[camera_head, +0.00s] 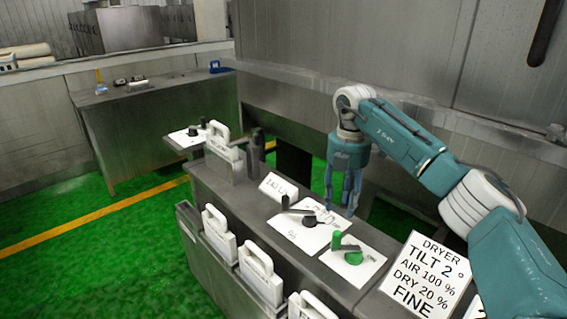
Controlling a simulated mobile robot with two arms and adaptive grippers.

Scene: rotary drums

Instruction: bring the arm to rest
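My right arm comes in from the right edge, teal with white joints. My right gripper (343,190) points down above the far edge of the metal console (225,198). Its fingers look apart, with nothing seen between them. A black knob with a lever (309,219) and a green knob with a lever (353,256) sit on white plates on the console, in front of the gripper. I see no contact between the gripper and either knob. My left gripper is not in view.
A sign reading DRYER TILT 2 (425,275) lies at the console's right. Several white handled units line the console's front, one of them a white box (221,233). A metal table (140,125) stands at the back left. Green floor (60,210) is clear at left. A metal wall rises behind.

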